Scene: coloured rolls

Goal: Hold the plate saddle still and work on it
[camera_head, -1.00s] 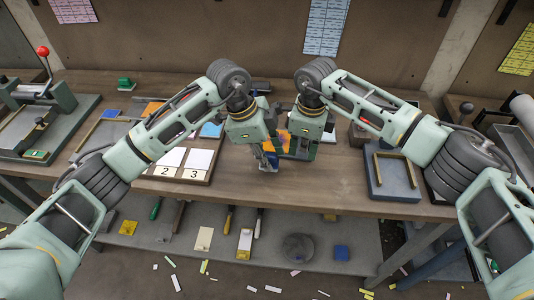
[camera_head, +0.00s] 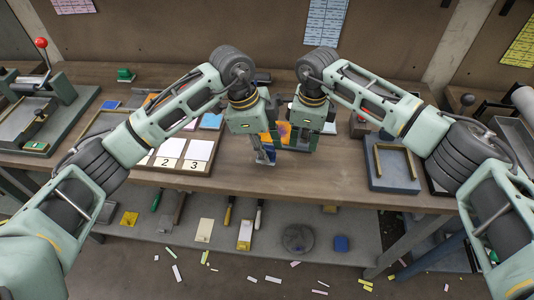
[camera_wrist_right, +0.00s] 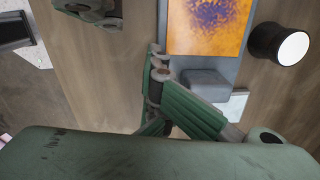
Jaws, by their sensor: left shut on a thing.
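The plate saddle is mostly hidden between my grippers in the head view, where an orange and purple plate face (camera_head: 284,130) shows. In the right wrist view the orange plate (camera_wrist_right: 208,22) with a dark purple pattern lies on a grey-blue slab, with a grey block (camera_wrist_right: 197,84) beside it. My left gripper (camera_head: 265,155) points down and is shut on what looks like the saddle's blue-grey part. My right gripper (camera_head: 300,147) is just right of it; its green fingers show close to the grey block in the right wrist view, and their gap is unclear.
Numbered white cards (camera_head: 183,152) lie in a tray left of the grippers. A blue-grey tray with a brass frame (camera_head: 391,169) lies to the right. A black cylinder with a white face (camera_wrist_right: 280,44) stands near the plate. Bare wood is free in front.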

